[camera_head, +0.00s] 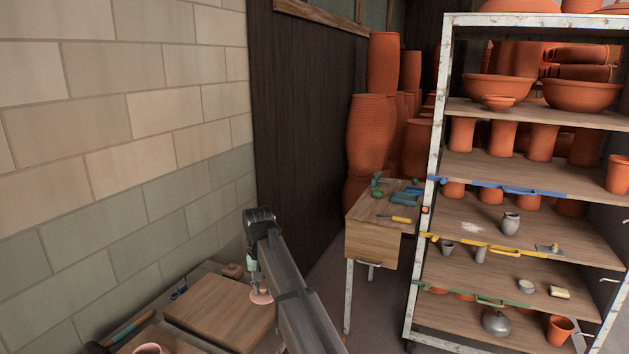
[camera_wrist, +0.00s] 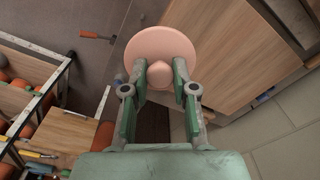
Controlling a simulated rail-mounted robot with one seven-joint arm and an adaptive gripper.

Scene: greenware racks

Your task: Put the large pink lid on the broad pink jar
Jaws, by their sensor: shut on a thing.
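My gripper (camera_head: 256,285) is shut on the knob of the large pink lid (camera_head: 262,298). The lid hangs level or nearly so above the low wooden table. In the wrist view my gripper (camera_wrist: 160,72) has a finger on each side of the round knob, and the lid's disc (camera_wrist: 160,35) spreads beyond the fingertips. A pink rounded vessel (camera_head: 150,349) is cut off at the bottom edge of the head view; it may be the broad pink jar, but I cannot tell. A small pinkish pot (camera_head: 232,270) stands at the table's back, partly beside my arm.
A wooden board (camera_head: 215,308) lies on the low table, with a blue-handled tool (camera_head: 130,325) to its left. A brick wall (camera_head: 120,140) closes the left side. A small side table (camera_head: 372,240) with tools and a tall shelf rack (camera_head: 437,150) of pots stand to the right.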

